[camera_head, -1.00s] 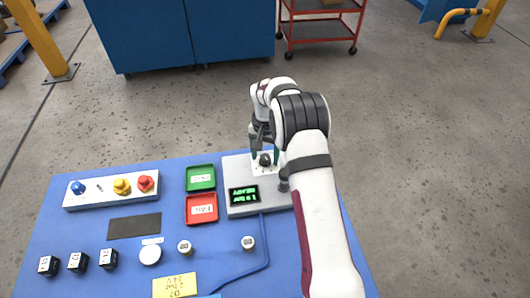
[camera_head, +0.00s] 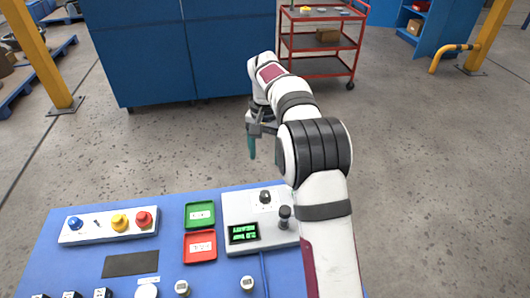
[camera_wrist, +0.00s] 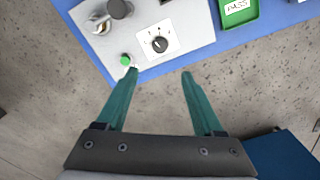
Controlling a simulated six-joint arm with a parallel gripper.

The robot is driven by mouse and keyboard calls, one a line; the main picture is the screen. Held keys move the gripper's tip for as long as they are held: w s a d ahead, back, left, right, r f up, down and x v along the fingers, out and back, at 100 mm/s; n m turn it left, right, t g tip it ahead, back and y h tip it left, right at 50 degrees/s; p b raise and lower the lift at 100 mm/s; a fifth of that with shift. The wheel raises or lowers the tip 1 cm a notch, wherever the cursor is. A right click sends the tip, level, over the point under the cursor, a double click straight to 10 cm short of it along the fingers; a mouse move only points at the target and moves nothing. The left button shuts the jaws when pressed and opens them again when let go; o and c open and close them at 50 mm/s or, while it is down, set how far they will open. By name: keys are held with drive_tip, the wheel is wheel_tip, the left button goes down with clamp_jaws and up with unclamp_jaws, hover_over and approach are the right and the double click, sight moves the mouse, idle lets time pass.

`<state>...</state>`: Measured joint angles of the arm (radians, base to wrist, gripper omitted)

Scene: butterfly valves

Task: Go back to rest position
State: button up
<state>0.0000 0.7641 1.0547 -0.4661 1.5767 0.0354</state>
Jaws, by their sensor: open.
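My gripper (camera_head: 251,146) is raised beyond the far edge of the blue table in the head view. In the wrist view its two green fingers (camera_wrist: 158,76) are spread apart with nothing between them. The grey test box (camera_head: 234,211) stands on the table with a lit green display (camera_head: 243,233), a dark knob (camera_head: 265,196) and a dark upright post (camera_head: 285,217). In the wrist view the knob (camera_wrist: 159,44) sits on a white dial plate, apart from the fingertips, and a green button (camera_wrist: 126,60) lies near the left fingertip.
A green tray (camera_head: 200,215) and a red tray (camera_head: 200,246) lie left of the box. A white panel (camera_head: 97,235) holds blue, yellow and red controls. White-topped parts (camera_head: 247,284) stand at the front. A blue cabinet (camera_head: 190,50) and red cart (camera_head: 318,47) stand beyond open floor.

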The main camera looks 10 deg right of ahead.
drive_tip(key=s+a+r, duration=0.1)
drive_tip(key=s+r, duration=0.3)
drive_tip(key=s, duration=0.4)
drive_tip(key=s+a+r, duration=0.1)
drive_tip(key=s+r, duration=0.3)
drive_tip(key=s, duration=0.5)
drive_tip(key=s+f+y, duration=0.1)
drive_tip(key=s+f, duration=0.1)
drive_tip(key=s, duration=0.8)
drive_tip(key=s+a+f, duration=0.1)
drive_tip(key=s+f, duration=0.2)
drive_tip(key=s, duration=0.8)
drive_tip(key=shift+a+f+y, duration=0.15)
drive_tip(key=shift+a+y, duration=0.1)
drive_tip(key=shift+y, duration=0.15)
